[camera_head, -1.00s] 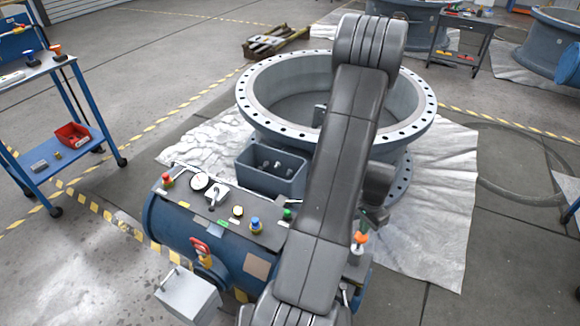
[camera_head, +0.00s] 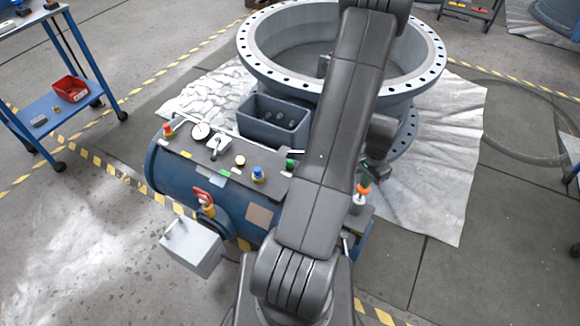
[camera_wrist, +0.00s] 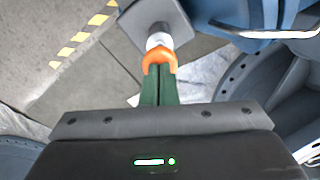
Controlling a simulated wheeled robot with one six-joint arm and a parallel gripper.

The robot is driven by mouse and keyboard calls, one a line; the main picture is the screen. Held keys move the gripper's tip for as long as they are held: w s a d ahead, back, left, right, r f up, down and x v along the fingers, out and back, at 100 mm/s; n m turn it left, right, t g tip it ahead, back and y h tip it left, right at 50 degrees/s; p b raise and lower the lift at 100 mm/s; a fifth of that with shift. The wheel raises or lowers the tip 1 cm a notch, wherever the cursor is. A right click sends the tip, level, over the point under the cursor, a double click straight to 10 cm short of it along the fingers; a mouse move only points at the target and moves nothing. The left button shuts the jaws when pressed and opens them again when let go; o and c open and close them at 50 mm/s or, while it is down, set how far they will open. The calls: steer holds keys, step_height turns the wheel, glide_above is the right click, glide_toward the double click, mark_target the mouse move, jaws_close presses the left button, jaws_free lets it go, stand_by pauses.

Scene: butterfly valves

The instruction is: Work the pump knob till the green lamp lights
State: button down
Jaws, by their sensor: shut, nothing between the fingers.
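An orange knob (camera_head: 362,188) on a pale stem stands at the right end of the blue machine's top, just right of my arm. In the wrist view the orange knob (camera_wrist: 158,58) sits right at the tips of my gripper (camera_wrist: 158,72). The green fingers are together with nothing between them; I cannot tell whether they touch the knob. In the head view my arm hides much of the gripper. A green cap (camera_head: 291,164) shows beside my arm; I cannot tell whether it is the lamp or whether it is lit.
The blue machine (camera_head: 172,180) also carries a gauge (camera_head: 200,131), a blue knob (camera_head: 258,174), a yellow button (camera_head: 240,161) and a red handle (camera_head: 203,194). A grey bin (camera_head: 258,128) and a large flanged ring (camera_head: 262,77) stand behind. A blue cart (camera_head: 45,113) is at left.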

steer(key=shift+f+b, duration=1.35)
steer(key=shift+f, duration=0.4)
steer(key=shift+r, duration=0.1)
steer(key=shift+r+p, duration=1.05)
steer(key=shift+r, duration=0.6)
steer(key=shift+f, duration=0.1)
